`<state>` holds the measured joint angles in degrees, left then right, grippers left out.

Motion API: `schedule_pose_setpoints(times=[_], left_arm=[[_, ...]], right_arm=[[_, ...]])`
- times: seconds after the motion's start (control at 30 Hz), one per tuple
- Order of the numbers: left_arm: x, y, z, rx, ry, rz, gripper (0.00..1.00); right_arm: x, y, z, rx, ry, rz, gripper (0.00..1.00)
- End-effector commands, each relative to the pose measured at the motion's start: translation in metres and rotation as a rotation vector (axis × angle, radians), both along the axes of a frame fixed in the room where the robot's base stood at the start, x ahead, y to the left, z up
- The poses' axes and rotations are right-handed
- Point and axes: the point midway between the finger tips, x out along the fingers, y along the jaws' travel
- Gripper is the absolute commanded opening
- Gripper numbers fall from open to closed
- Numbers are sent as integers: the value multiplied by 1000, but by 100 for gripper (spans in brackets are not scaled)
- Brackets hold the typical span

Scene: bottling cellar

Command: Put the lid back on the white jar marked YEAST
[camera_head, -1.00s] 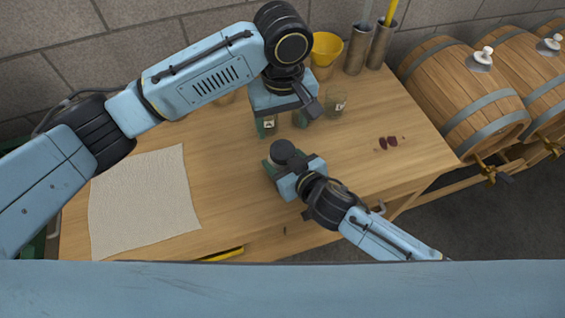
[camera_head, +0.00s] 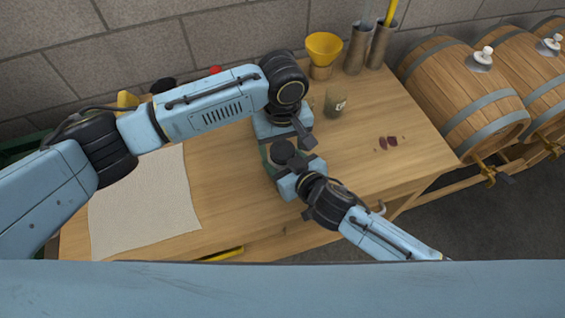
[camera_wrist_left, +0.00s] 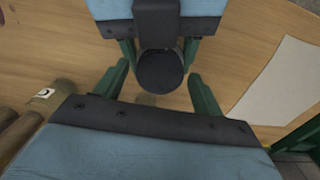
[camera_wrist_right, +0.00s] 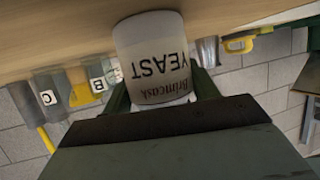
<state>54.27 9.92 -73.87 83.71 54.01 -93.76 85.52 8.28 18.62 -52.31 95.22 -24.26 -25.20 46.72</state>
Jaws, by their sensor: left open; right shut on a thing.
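The white jar marked YEAST (camera_wrist_right: 152,60) is between the fingers of my right gripper (camera_wrist_right: 160,88), which is shut on it. In the right wrist view it shows upside down. A dark round top (camera_head: 284,152) faces up at the right gripper in the head view; it also shows in the left wrist view (camera_wrist_left: 160,71). I cannot tell whether it is a lid or the open mouth. My left gripper (camera_wrist_left: 158,76) is open, its green fingers on either side of this top, apart from it. Its fingertips are mostly hidden in the head view.
A pale cloth (camera_head: 145,205) lies at the left of the table (camera_head: 230,215). A labelled glass (camera_head: 336,102), a yellow funnel (camera_head: 323,46) and metal cylinders (camera_head: 356,50) stand at the back. Dark red bits (camera_head: 388,142) lie at the right. Barrels (camera_head: 465,95) stand beyond.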

Motion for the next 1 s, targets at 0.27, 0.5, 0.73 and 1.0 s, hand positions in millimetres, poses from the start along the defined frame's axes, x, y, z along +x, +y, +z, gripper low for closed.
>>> schedule_pose_setpoints(times=[0.27, 0.5, 0.73, 1.0], left_arm=[[0, 0, 0, 0, 0, -1, 48], [0, 0, 0, 0, 1, -1, 23], [0, 0, 0, 0, 1, -197, 23], [0, 0, 0, 1, 2, -545, 23]], right_arm=[[0, 0, 0, -1, 1, 0, 0], [0, 0, 0, -1, 1, -1, 0], [0, 0, 0, -1, 1, -1, 0], [0, 0, 0, 0, 1, -1, 0]])
